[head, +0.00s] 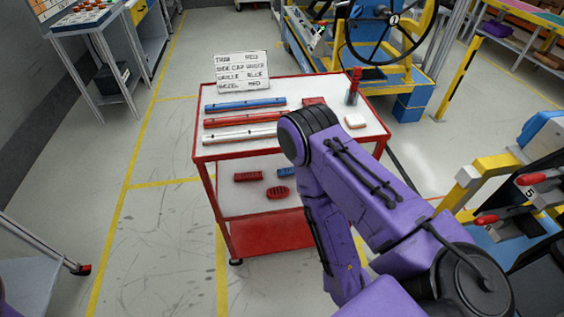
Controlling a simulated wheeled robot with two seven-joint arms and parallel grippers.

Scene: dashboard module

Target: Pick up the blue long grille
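A long blue bar (245,105) lies at the back of the red cart's top (375,133). A shorter blue part (286,172) lies on the cart's middle shelf, partly hidden behind my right arm. A red slotted part (248,177) and a red oval part (278,193) lie near it. I cannot tell for sure which blue piece is the long grille. My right arm reaches across the cart's right side, with its forearm bent down. Neither of my grippers shows; only a sliver of purple appears at the left edge.
A long red bar (243,119) and a long white bar (238,136) lie in front of the blue bar. A lettered sign (243,72), a red-topped bottle (353,88) and a small white block (355,121) stand on the cart.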

